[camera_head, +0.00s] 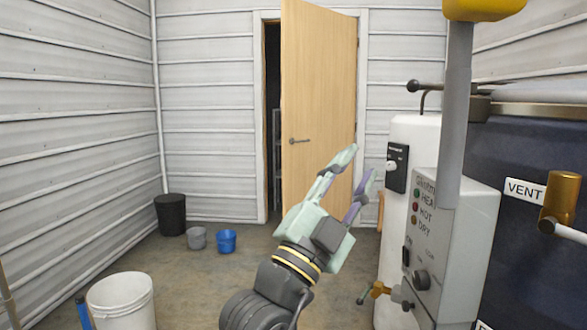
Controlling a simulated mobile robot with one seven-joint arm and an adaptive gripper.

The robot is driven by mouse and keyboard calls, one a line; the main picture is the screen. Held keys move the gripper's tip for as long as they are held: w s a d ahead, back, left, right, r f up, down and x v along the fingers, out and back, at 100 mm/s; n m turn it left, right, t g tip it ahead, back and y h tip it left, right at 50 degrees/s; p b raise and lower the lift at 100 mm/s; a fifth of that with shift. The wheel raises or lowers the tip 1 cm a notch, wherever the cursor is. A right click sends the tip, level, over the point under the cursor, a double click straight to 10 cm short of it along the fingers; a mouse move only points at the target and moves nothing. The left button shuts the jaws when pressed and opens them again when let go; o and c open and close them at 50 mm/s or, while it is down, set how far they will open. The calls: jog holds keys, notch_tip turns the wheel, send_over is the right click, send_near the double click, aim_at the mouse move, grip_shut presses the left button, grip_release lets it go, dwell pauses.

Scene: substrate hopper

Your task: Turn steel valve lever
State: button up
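My gripper (361,161) is in the middle of the view, pointing up and to the right. Its two fingers are apart with nothing between them. Several lever-like parts show, and I cannot tell for sure which is the steel valve lever. A broad grey metal bar (455,110) with a yellow end rises at the right, apart from my gripper. A brass fitting with a pale handle (568,233) is at the far right, partly cut off. A small brass valve (380,289) with a greenish handle sits low beside the white tank, right of my gripper.
A grey control box (452,245) and white tank (408,135) stand close on the right, before a dark blue panel marked VENT. A white bucket (122,302) is at lower left. Black, grey and blue buckets stand by the back wall. A wooden door (318,100) is ajar.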

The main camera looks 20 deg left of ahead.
jog(key=s+a+r+n+t+y, duration=0.1)
jog(key=s+a+n+t+y, duration=0.2)
jog(key=a+n+y, duration=0.4)
jog(key=shift+s+a+y, duration=0.35)
jog(key=shift+a+y, duration=0.05)
jog(key=shift+y, duration=0.6)
jog(key=shift+r, duration=0.1)
